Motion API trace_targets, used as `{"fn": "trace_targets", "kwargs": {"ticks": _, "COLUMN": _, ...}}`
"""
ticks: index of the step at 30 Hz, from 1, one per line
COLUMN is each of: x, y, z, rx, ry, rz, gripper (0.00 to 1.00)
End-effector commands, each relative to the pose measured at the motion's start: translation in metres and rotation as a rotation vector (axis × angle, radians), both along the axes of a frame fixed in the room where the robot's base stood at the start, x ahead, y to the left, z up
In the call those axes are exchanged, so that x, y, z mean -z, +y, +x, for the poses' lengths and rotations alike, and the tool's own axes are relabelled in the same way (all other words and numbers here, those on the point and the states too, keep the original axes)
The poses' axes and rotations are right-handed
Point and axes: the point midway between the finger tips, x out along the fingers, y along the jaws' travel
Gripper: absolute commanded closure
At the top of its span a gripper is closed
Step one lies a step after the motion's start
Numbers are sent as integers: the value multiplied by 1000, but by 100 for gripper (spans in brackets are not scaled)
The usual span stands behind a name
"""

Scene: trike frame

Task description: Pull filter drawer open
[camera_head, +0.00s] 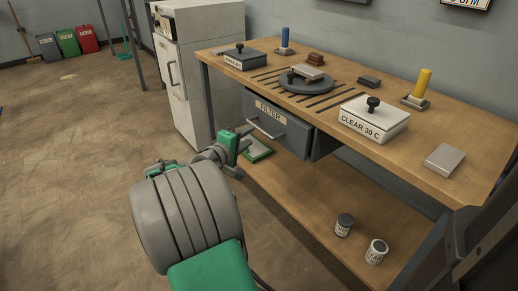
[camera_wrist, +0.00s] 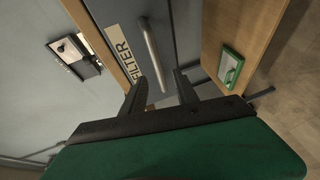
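The filter drawer (camera_head: 283,131) is a blue-grey box under the bench top with a FILTER label. Its front also shows in the wrist view (camera_wrist: 180,40). A pale bar handle (camera_head: 266,129) runs across the front; in the wrist view the handle (camera_wrist: 151,50) runs lengthwise, its near end between my fingertips. My gripper (camera_head: 249,131) is just left of the handle in the head view. In the wrist view my gripper (camera_wrist: 162,77) has its two dark fingers apart with nothing visibly clamped. I cannot tell if a finger touches the handle.
The wooden bench top (camera_head: 450,150) overhangs the drawer. A lower shelf (camera_head: 290,190) holds two small jars (camera_head: 344,224) and a green-framed tray (camera_head: 256,151). A white cabinet (camera_head: 200,80) stands behind at left. A CLEAR 30 C box (camera_head: 373,120) sits on top. The floor at left is open.

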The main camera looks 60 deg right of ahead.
Motion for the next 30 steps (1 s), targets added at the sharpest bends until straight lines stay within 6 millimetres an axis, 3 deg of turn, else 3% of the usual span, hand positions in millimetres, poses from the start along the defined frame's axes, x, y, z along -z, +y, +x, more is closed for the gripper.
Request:
{"fn": "trace_targets", "kwargs": {"ticks": 13, "x": 13, "y": -70, "z": -8, "rx": 6, "ry": 4, "rz": -4, "gripper": 64}}
{"fn": "trace_targets", "kwargs": {"ticks": 23, "x": 11, "y": -76, "z": -7, "rx": 2, "ry": 4, "rz": -4, "gripper": 65}}
{"fn": "trace_targets", "kwargs": {"ticks": 30, "x": 11, "y": -76, "z": -7, "rx": 2, "ry": 4, "rz": -4, "gripper": 84}}
